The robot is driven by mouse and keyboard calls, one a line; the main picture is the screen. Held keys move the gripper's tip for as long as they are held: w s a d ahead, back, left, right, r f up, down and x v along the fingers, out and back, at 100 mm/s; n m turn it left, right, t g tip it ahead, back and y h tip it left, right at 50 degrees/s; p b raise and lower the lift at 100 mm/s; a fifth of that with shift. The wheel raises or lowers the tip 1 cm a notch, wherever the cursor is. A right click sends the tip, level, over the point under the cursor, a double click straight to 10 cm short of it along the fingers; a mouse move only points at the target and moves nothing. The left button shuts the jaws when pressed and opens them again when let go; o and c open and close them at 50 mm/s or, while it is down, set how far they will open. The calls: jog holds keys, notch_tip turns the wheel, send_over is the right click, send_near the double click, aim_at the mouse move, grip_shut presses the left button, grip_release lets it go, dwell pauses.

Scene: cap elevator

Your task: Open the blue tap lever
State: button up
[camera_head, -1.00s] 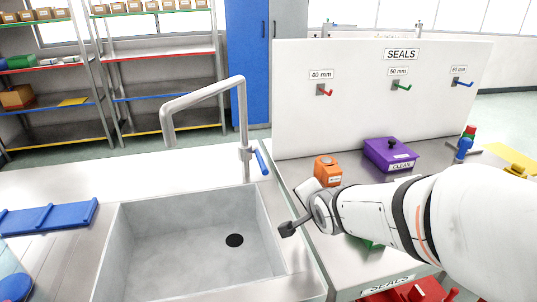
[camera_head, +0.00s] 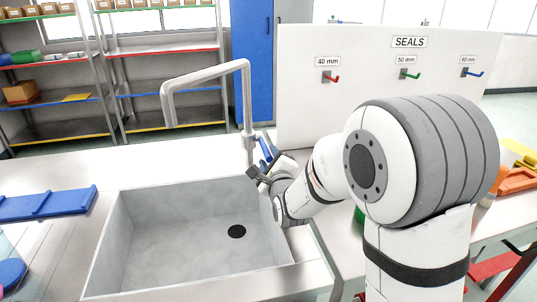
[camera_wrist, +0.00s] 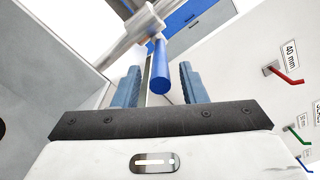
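The grey tap (camera_head: 247,105) stands at the right back edge of the sink, with its spout arching left over the basin. Its blue lever (camera_head: 265,148) slopes down on the right side of the tap body. My gripper (camera_head: 264,174) is beside the tap, just below the lever. In the wrist view, the blue lever (camera_wrist: 160,68) points between the two fingers of my gripper (camera_wrist: 159,82). The fingers are open, with a gap on each side of the lever. How deep the lever sits between them is hard to tell.
The sink (camera_head: 190,245) lies left of my arm. A white seals panel (camera_head: 300,90) with coloured hooks stands behind on the right. My arm hides much of the right bench. A blue board (camera_head: 45,204) lies on the left counter.

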aim_at(262, 147)
jog(key=shift+x, duration=1.15)
grip_shut()
jog(key=shift+d, duration=0.1)
